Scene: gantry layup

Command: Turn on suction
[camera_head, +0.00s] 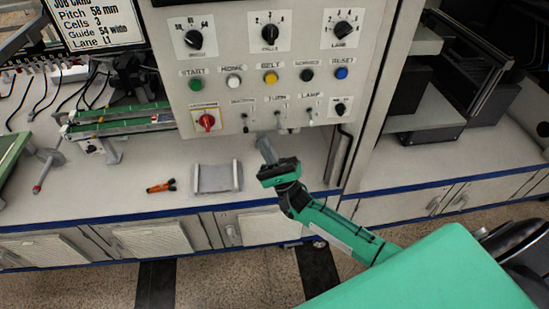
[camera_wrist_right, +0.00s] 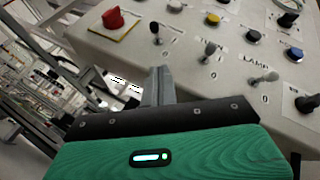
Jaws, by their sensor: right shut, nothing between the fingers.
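A row of small toggle switches sits low on the grey control panel (camera_head: 275,60). The left toggle (camera_head: 245,121) is under a small label that seems to read SUCTION. The middle toggle (camera_head: 278,118) has a partly legible label, and the right toggle (camera_head: 308,113) is under LAMP. My right gripper (camera_head: 265,146) is shut and empty, just below the panel between the left and middle toggles. In the right wrist view its fingers (camera_wrist_right: 159,82) point at the panel, apart from the left toggle (camera_wrist_right: 155,31) and middle toggle (camera_wrist_right: 209,50). My left gripper is out of view.
A red knob (camera_head: 207,121) on a yellow plate is left of the toggles. Coloured push buttons and dials are above. A small black knob (camera_head: 340,107) is at right. An orange-black tool (camera_head: 162,186) and a pale tray (camera_head: 217,190) lie on the bench below.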

